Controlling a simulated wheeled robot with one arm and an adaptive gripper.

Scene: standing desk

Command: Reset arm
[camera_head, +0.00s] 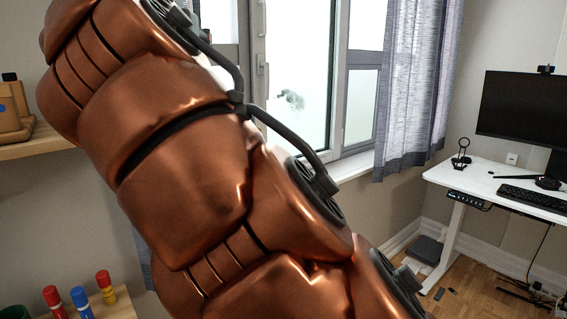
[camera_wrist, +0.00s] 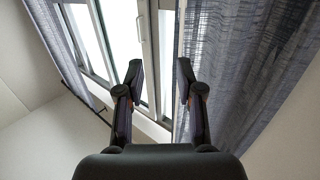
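My gripper (camera_wrist: 160,75) shows in the wrist view with its two dark fingers apart and nothing between them. It points toward the window (camera_wrist: 125,35) and the grey-blue curtain (camera_wrist: 235,60), with no object near the fingertips. In the head view my copper-coloured arm crosses the picture from upper left to lower right and hides much of the middle. The gripper itself does not show in the head view.
A white standing desk (camera_head: 480,185) with a monitor (camera_head: 522,108) and keyboard (camera_head: 535,200) stands at right. A wooden shelf (camera_head: 40,144) is at left. Red (camera_head: 53,299), blue (camera_head: 81,302) and another red-topped (camera_head: 105,287) item stand lower left. Wooden floor (camera_head: 470,285) shows lower right.

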